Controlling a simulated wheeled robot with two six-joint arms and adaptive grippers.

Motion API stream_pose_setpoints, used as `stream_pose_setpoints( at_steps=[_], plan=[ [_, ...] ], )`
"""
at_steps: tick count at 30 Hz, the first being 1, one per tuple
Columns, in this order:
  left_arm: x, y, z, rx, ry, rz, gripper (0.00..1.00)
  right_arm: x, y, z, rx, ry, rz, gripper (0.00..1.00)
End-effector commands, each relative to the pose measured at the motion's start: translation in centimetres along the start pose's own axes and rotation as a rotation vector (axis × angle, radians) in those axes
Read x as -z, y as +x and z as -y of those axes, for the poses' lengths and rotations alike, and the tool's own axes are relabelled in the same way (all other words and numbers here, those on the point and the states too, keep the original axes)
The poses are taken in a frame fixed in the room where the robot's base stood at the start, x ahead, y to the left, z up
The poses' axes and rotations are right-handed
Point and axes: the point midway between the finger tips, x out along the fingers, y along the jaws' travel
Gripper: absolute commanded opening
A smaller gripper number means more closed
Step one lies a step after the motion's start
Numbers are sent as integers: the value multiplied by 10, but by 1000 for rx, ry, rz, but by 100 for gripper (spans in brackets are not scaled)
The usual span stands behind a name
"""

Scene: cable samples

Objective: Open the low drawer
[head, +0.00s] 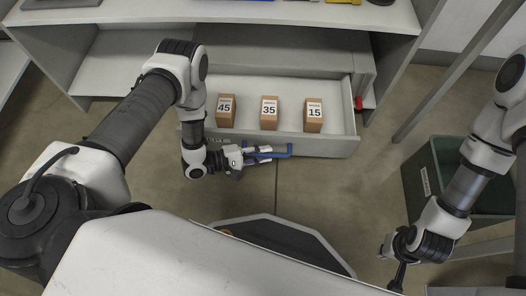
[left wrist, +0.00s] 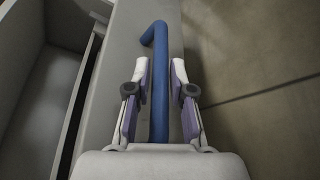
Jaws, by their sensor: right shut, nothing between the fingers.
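The low drawer (head: 337,145) is a grey drawer, pulled out from under the counter, with its inside showing. Its blue bar handle (head: 288,150) is on the front; it also shows running up the middle of the left wrist view (left wrist: 160,95). My left gripper (head: 258,155) is at the handle, and in the left wrist view (left wrist: 161,75) its two fingers stand one on each side of the bar, with narrow gaps to it. It is open. My right gripper (head: 397,286) is far from the drawer at the lower right, shut and empty.
Three brown boxes, marked 45 (head: 226,118), 35 (head: 268,122) and 15 (head: 313,125), stand in the drawer. A dark green bin (head: 422,190) is on the floor at the right. The floor before the drawer is clear. The white counter (head: 330,10) is above.

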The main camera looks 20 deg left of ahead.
Motion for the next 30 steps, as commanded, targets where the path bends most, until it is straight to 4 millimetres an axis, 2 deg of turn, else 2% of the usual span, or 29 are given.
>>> stream_pose_setpoints(
  at_steps=[9,13,17,24,27,30],
  plan=[
    [0,0,0,0,0,0,41,0,0,0,0,0,0,0],
    [1,-10,0,0,-2,-2,41,0,0,0,0,0,0,0],
    [2,-38,0,-2,-4,-5,41,0,0,0,0,0,0,0],
    [1,-98,0,-2,-2,-6,41,0,0,0,0,0,0,0],
    [1,-113,0,-1,-1,-3,41,0,0,0,0,0,0,0],
    [0,-120,0,0,-1,-1,41,0,0,0,0,0,0,0]
  ],
)
